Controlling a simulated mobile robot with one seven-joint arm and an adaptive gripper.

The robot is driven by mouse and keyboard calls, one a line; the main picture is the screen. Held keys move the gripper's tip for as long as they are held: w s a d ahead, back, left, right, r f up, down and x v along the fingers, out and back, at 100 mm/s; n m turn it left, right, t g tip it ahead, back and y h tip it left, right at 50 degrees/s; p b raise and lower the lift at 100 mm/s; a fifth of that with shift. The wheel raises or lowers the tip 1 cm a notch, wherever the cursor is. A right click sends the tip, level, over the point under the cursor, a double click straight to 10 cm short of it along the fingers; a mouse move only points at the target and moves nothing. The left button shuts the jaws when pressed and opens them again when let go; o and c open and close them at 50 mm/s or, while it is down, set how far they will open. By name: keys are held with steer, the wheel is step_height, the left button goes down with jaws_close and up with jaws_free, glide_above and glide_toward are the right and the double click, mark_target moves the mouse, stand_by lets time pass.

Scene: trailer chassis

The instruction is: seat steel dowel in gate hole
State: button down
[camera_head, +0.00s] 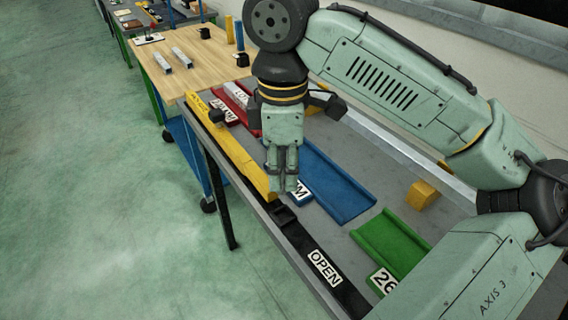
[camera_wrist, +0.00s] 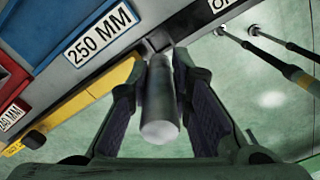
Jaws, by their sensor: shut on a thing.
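The steel dowel (camera_wrist: 160,108) is a plain grey cylinder between my fingers in the wrist view. My gripper (camera_wrist: 159,78) is shut on it, with one dark pad on each side. In the head view my gripper (camera_head: 282,184) points down over the bench's front edge, at the near end of the yellow bar (camera_head: 235,148); its fingers hide the dowel. A black rail marked OPEN (camera_head: 322,268) has a small black block (camera_head: 284,215) at its end, just beyond the fingertips. That block also shows past the dowel (camera_wrist: 157,42). I cannot make out the hole or whether the dowel touches it.
A blue tray (camera_head: 338,185), a green tray (camera_head: 393,238) and a red tray (camera_head: 236,95) lie on the grey bench. A yellow block (camera_head: 421,194) stands behind them. A wooden table (camera_head: 180,62) holds two metal bars. The floor (camera_head: 80,190) at left is clear.

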steer(key=shift+d, duration=0.1)
steer(key=shift+f, duration=0.25)
steer(key=shift+f+b, duration=1.5)
steer(key=shift+f, duration=1.15)
steer(key=shift+p, duration=1.15)
steer(key=shift+f+b, duration=0.6)
steer(key=shift+f, duration=0.55)
steer(key=c, duration=1.4)
jaws_free()
steer(key=shift+o, duration=0.2)
step_height(320, 180, up, 12)
steer(key=shift+r, duration=0.1)
